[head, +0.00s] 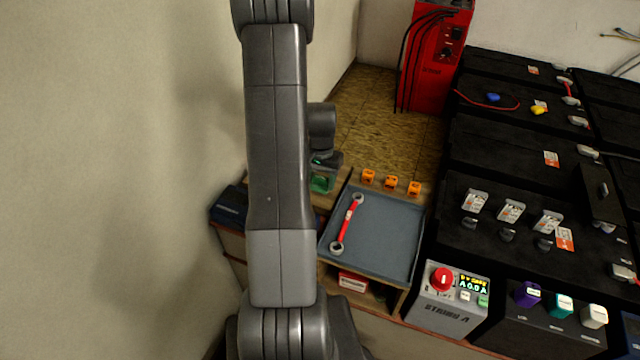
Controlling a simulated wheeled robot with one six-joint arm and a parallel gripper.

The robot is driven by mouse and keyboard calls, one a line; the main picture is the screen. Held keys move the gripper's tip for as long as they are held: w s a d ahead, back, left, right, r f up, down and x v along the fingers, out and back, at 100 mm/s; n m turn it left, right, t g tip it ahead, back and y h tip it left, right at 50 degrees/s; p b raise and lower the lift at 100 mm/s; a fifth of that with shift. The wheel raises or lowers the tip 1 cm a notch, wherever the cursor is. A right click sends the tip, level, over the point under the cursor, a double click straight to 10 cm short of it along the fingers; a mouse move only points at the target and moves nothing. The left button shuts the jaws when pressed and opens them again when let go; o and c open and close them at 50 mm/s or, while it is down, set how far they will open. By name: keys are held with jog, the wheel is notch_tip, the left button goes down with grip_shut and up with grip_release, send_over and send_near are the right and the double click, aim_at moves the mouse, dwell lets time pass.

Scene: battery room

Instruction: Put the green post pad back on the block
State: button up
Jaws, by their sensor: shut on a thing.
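My gripper (324,162) is at the middle of the head view, partly hidden behind my own arm. It is shut on a green piece, the green post pad (322,183), which shows just below the jaws. The pad is at the left end of the low bench, beside the tray. I cannot tell whether it touches the surface below. A dark block (535,328) at the lower right carries a purple cap (527,293), a teal cap (562,305) and a white cap (594,316). I cannot tell whether this is the task's block.
A grey-blue tray (385,235) holds a red wrench (348,222). Three orange pieces (391,182) stand behind it. A control box with a red knob (442,278) stands right of the tray. Black batteries (500,150) fill the right. A red charger (437,60) stands behind.

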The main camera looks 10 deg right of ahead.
aim_at(321, 177)
jog(key=shift+f, duration=1)
jog(key=shift+f, duration=0.25)
jog(key=o, duration=1)
jog(key=shift+r, duration=0.1)
jog(key=shift+c, duration=0.2)
notch_tip(321, 177, up, 12)
jog(key=shift+r+p, duration=0.2)
jog(key=shift+p, duration=0.1)
